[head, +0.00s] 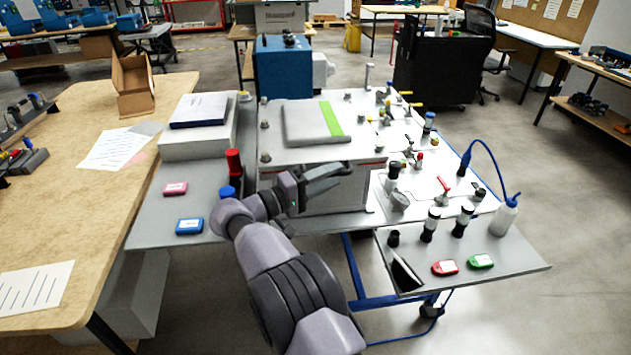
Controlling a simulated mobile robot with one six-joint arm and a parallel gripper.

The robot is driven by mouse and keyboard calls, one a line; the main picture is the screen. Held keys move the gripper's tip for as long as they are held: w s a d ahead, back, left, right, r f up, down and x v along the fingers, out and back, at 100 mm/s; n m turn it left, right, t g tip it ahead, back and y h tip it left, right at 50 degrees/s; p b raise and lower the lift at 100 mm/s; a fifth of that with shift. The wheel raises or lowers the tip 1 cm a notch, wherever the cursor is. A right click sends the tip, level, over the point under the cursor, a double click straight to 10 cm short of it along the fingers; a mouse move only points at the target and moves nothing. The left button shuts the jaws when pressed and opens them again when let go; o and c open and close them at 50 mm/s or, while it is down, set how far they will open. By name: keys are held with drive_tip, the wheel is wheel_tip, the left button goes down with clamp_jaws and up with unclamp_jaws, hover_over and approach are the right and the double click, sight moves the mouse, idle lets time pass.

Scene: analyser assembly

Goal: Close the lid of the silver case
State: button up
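My gripper (340,177) is at mid-picture, in front of the near face of a grey, box-like body (338,200). Its two dark fingers point right and look parted, with nothing seen between them. A broad whitish top panel (370,152) lies over this body. I cannot tell for sure whether this body is the silver case or whether the panel is its lid. On the panel lies a flat grey slab (300,125) with a green strip. My arm and gripper hide part of the body's front.
Left of the body are a white box (190,150) with a dark blue book, and a red-topped cylinder (234,165). Valves and fittings crowd the right side. A lower right shelf (465,255) bears a wash bottle (503,217). A wooden table (75,210) stands left.

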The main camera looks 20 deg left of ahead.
drive_tip(key=p+v, duration=0.3)
drive_tip(key=v, duration=1.4)
drive_tip(key=shift+p, duration=0.4)
